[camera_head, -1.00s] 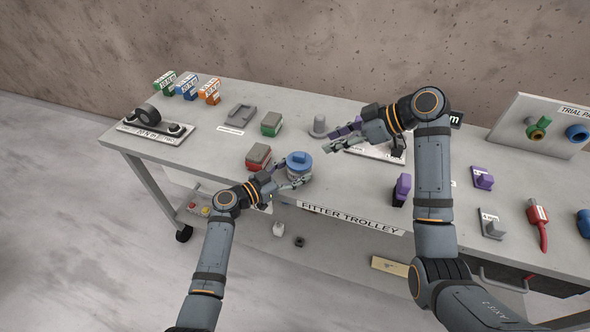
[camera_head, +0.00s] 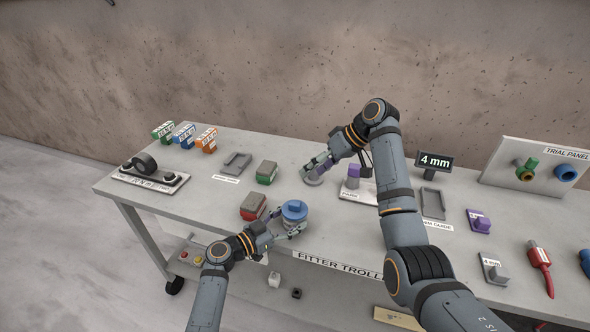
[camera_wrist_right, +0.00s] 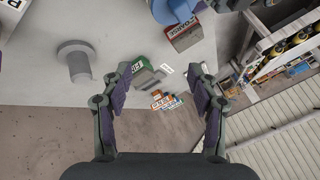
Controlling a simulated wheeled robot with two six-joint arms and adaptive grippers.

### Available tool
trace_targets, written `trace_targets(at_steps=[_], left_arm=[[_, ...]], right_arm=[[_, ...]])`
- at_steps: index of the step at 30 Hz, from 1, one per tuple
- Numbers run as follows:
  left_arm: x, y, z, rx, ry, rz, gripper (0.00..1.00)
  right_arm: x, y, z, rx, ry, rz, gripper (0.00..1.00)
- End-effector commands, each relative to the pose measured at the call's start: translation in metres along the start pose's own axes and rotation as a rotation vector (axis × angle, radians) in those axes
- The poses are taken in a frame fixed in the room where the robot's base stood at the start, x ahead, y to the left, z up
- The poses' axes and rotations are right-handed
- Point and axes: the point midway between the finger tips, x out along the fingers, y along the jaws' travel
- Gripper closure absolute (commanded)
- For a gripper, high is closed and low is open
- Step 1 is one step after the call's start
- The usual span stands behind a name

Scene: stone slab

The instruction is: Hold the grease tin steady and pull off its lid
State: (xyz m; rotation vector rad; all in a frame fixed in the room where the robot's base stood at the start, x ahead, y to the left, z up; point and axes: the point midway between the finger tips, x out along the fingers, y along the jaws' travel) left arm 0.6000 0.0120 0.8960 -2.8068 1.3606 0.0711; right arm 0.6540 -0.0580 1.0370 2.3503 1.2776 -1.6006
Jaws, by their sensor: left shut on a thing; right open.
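The grease tin (camera_head: 293,223) stands near the front edge of the trolley top, with its blue knobbed lid (camera_head: 294,210) seated on top. My left gripper (camera_head: 290,229) is shut around the tin's grey body, below the lid. My right gripper (camera_head: 316,167) is open and empty, behind the tin and over a grey knobbed piece (camera_head: 313,182) in the head view. In the right wrist view its open fingers (camera_wrist_right: 158,88) have nothing between them close up. Part of the blue lid (camera_wrist_right: 176,8) shows at that view's top edge.
The grey knobbed piece also shows left of the right fingers (camera_wrist_right: 76,60). A purple block on a stand (camera_head: 353,175) is right of the right gripper.

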Motion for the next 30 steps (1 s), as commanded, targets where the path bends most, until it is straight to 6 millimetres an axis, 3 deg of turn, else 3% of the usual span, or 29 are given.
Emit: trace_targets(at_steps=[1, 5, 12, 22, 30], left_arm=[[0.000, 0.000, 0.001, 0.000, -0.001, 0.000, 0.93], [0.000, 0.000, 0.001, 0.000, -0.002, -0.001, 0.93], [0.000, 0.000, 0.001, 0.000, -0.002, 0.000, 0.93], [0.000, 0.000, 0.001, 0.000, -0.002, 0.000, 0.93], [0.000, 0.000, 0.001, 0.000, -0.001, 0.000, 0.93]], right_arm=[[0.003, -0.008, -0.014, 0.094, -0.056, 0.016, 0.40], [0.009, -0.028, -0.030, 0.353, -0.215, 0.126, 0.40], [0.000, -0.064, -0.030, 0.671, -0.398, 0.425, 0.40], [-0.008, -0.074, -0.024, 0.774, -0.431, 0.567, 0.40], [0.015, -0.066, -0.009, 0.772, -0.435, 0.561, 0.40]])
